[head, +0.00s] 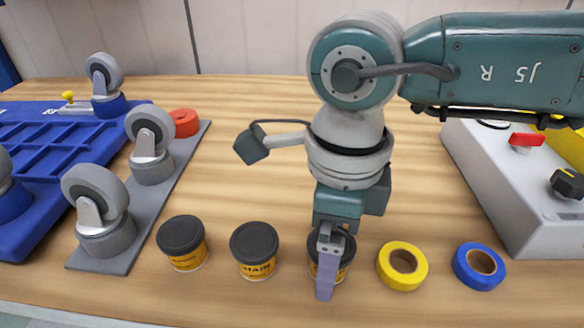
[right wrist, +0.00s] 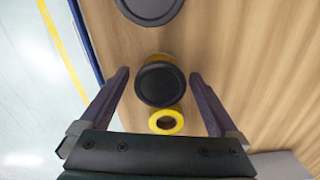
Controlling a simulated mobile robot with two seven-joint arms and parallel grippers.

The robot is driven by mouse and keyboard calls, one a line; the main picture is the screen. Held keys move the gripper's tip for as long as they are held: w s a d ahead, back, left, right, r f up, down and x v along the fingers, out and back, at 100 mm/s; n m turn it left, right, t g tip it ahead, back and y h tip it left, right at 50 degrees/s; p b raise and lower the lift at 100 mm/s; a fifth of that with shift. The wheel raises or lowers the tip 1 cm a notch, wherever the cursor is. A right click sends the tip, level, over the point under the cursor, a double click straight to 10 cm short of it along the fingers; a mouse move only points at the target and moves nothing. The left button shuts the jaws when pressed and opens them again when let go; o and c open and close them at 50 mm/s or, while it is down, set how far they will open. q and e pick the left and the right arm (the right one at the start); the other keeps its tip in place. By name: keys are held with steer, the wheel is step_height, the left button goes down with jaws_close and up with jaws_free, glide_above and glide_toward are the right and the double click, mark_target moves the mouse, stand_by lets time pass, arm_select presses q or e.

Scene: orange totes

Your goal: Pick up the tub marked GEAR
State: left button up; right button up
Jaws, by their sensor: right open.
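Three small tubs with dark lids and yellow labels stand in a row near the front of the table. The middle tub (head: 254,251) reads CHAIN; the left tub (head: 182,243) has a label too small to read. The right tub (head: 344,258) is partly covered by my right gripper (head: 328,262), which points down over it; its label is mostly hidden, so I cannot read GEAR. In the right wrist view, my open right gripper (right wrist: 158,76) has a finger on each side of a dark-lidded tub (right wrist: 160,84), with gaps on both sides. My left gripper is out of view.
A yellow tape roll (head: 402,266) lies just right of the right tub, then a blue tape roll (head: 479,266). Caster wheels stand on a grey plate (head: 98,263) at left, beside a blue pallet (head: 50,215). A grey control box (head: 500,190) is at right.

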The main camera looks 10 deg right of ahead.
steer(key=c, duration=1.4)
steer(key=shift+r, duration=0.15)
